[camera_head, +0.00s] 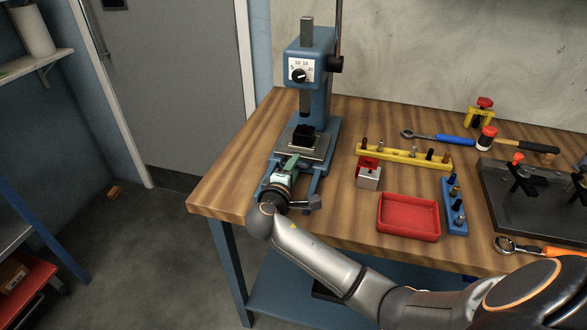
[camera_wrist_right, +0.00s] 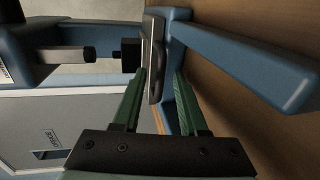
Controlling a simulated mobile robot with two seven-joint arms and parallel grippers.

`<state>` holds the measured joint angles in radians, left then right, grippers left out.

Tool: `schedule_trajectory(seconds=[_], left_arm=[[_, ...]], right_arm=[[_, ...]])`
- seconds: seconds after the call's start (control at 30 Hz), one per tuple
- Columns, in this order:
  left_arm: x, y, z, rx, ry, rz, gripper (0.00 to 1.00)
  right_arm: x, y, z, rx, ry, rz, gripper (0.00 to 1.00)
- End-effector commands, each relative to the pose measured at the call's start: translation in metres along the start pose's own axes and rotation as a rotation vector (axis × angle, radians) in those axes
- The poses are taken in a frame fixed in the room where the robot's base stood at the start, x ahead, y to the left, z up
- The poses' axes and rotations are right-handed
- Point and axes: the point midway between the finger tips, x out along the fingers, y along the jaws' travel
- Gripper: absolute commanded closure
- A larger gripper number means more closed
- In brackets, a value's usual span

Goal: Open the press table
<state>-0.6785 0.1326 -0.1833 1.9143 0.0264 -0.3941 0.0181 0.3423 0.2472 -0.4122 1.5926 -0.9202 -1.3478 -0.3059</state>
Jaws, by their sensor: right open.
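The blue press (camera_head: 310,75) stands at the table's left end, with a dial on its head and a ram above its table. The press table (camera_head: 325,147) is a grey plate with a black block (camera_head: 303,136) on it. My right gripper (camera_head: 290,162) is at the plate's front edge, its green fingers pointing at it. In the right wrist view the fingers (camera_wrist_right: 157,84) are open, and the end of a grey and dark part at the press table (camera_wrist_right: 155,45) lies between their tips. Contact cannot be told. My left gripper is not in view.
Right of the press are a yellow rack (camera_head: 405,157), a small red-topped block (camera_head: 368,175), a red tray (camera_head: 409,222) and a blue rack (camera_head: 452,208). Wrenches and a dark fixture plate (camera_head: 500,200) lie farther right.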

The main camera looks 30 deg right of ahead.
Motion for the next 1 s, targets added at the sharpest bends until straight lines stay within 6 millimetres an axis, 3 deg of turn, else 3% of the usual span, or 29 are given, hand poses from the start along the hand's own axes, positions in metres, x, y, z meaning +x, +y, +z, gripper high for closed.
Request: schedule_trajectory(seconds=[0.17, 0.53, 1.0], left_arm=[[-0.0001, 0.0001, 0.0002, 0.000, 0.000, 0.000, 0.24], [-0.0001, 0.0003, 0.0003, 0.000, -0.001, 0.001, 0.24], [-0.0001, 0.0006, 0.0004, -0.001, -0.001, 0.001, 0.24]], right_arm=[[-0.0001, 0.0000, 0.0000, 0.000, 0.000, 0.000, 0.60], [-0.0005, -0.0003, -0.0001, -0.001, 0.000, -0.001, 1.00], [-0.0007, -0.0008, -0.0001, -0.001, 0.000, -0.001, 1.00]])
